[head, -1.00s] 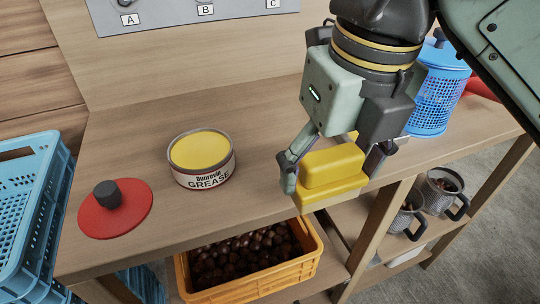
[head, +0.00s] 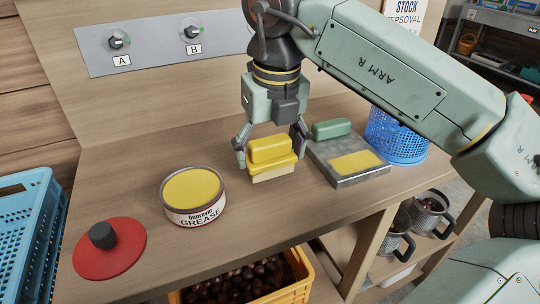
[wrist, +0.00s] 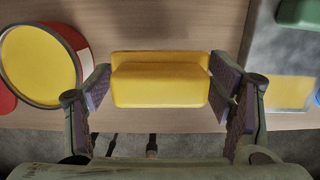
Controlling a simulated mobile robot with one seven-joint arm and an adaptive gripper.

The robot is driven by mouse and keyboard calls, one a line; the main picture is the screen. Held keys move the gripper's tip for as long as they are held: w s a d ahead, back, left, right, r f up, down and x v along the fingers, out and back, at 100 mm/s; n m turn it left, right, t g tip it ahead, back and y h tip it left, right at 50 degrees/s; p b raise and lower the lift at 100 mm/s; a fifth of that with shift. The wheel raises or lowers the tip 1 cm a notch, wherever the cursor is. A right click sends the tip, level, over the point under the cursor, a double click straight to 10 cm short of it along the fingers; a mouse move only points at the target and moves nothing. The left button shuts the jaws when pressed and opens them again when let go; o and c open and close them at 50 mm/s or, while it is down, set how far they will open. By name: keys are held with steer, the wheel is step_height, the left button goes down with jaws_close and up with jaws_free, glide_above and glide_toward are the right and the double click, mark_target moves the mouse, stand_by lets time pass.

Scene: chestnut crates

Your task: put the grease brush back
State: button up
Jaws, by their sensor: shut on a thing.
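The grease brush (head: 270,151) is a yellow block with a raised yellow grip and a pale underside. My gripper (head: 270,159) is shut on it, one finger at each end, and holds it level. I cannot tell whether its underside touches the bench. In the wrist view the brush (wrist: 160,80) lies between both finger pads. A grey metal tray (head: 367,178) sits just right of the brush, with a yellow patch (head: 354,163) in front and a green block (head: 332,129) behind. The open grease tin (head: 194,218), full of yellow grease, stands left of the brush.
A red lid (head: 124,256) with a black knob lies at the left of the bench (head: 160,160). A knob panel (head: 160,38) is on the back wall. A yellow crate (head: 305,276) of chestnuts sits below.

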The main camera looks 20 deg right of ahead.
mark_target(274, 162)
steer(key=shift+f, duration=1.15)
steer(key=shift+f, duration=0.25)
steer(key=o, duration=1.1)
steer(key=shift+r, duration=0.1)
step_height(274, 162, up, 12)
steer(key=s+p, duration=0.2)
steer(key=p, duration=0.6)
